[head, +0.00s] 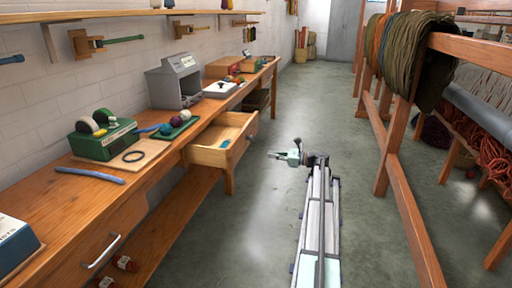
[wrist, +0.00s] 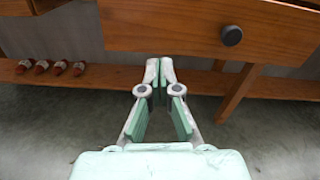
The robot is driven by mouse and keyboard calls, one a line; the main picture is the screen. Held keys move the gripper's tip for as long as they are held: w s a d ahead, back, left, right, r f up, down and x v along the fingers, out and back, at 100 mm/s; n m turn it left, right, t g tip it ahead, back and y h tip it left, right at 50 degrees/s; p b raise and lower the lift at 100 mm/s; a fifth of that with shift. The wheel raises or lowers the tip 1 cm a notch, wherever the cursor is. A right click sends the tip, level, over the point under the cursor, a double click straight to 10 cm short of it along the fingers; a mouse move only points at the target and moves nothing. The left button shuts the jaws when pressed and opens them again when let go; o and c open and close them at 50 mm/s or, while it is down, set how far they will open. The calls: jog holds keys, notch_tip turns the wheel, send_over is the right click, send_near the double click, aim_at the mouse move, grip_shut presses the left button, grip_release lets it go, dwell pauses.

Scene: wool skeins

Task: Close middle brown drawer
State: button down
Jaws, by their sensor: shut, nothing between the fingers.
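The brown wooden drawer (head: 212,156) is pulled out from the long workbench in the head view. Its front carries a dark round knob (head: 225,144), and a blue item (head: 236,115) lies inside. In the wrist view the drawer front (wrist: 170,22) spans the upper right, with the knob (wrist: 231,35) right of centre. My gripper (head: 271,154) is to the right of the drawer in the head view, over the aisle and apart from it. In the wrist view my gripper (wrist: 160,66) is shut and empty, its tips below and left of the knob.
The workbench (head: 160,175) runs along the left wall, with a lower shelf (head: 165,225) and a leg (wrist: 238,92) near the drawer. Another drawer front with a bar handle (head: 101,252) is nearer. A wooden rack (head: 402,205) with hanging skeins stands right. The aisle floor (head: 310,105) is clear.

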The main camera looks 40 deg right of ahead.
jog(key=m+b, duration=0.1)
jog(key=b, duration=0.2)
send_near(238, 150)
jog(key=x, duration=0.7)
jog(key=shift+s+a+r, duration=0.15)
jog(key=shift+a+r, duration=0.05)
jog(key=shift+a, duration=0.1)
